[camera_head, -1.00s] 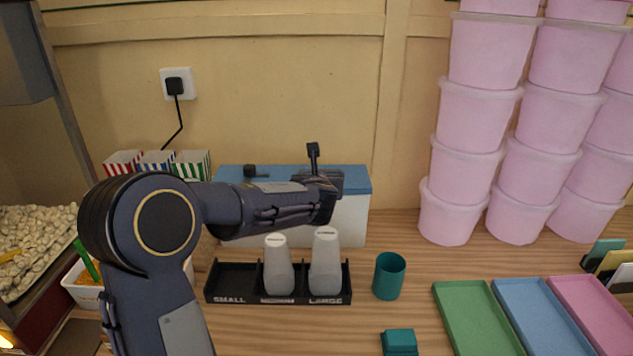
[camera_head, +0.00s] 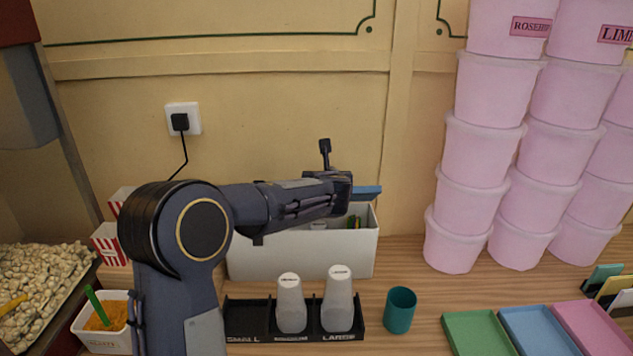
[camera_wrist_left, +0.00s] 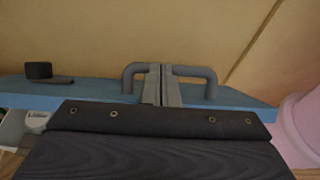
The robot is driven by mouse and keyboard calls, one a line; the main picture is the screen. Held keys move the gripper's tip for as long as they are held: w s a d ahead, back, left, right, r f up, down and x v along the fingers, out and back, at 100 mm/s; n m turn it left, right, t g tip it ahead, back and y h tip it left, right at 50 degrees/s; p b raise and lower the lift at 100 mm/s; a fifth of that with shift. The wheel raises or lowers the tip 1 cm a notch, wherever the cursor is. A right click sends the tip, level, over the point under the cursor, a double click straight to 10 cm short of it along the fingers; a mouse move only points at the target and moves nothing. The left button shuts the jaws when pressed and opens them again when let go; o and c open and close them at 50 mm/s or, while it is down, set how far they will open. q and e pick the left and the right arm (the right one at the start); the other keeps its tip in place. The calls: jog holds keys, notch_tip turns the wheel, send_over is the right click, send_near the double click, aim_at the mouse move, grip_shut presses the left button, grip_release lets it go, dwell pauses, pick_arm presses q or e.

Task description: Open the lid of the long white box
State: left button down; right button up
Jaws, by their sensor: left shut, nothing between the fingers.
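The long white box (camera_head: 300,258) stands against the back wall, behind the black cup rack. Its blue lid (camera_head: 367,192) is raised; in the head view only its right end shows, past my left wrist. The box's open top shows some contents, partly hidden by my arm. In the left wrist view the blue lid (camera_wrist_left: 235,97) runs across the picture, with a black knob (camera_wrist_left: 38,71) at its left. My left gripper (camera_wrist_left: 161,84) is shut and empty, its fingers at the lid; whether they touch it I cannot tell. My right gripper is not in view.
The black rack (camera_head: 290,333) with two pale shakers stands in front of the box, and a teal cup (camera_head: 400,311) is right of it. Stacked pink tubs (camera_head: 468,190) stand at the right. Coloured trays (camera_head: 480,335) lie front right. A popcorn case is at the left.

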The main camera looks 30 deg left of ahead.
pick_arm(q)
jog(key=w+r+p, duration=0.1)
jog(key=w+a+r, duration=0.1)
jog(key=shift+w+a+p, duration=0.2)
jog(key=shift+w+p, duration=0.15)
jog(key=shift+w+a, duration=0.35)
jog(key=shift+w, duration=0.25)
jog(key=shift+w+a+r+p, duration=0.1)
jog(key=shift+w+a+p, duration=0.1)
jog(key=shift+p, duration=0.1)
jog(key=shift+g, duration=0.3)
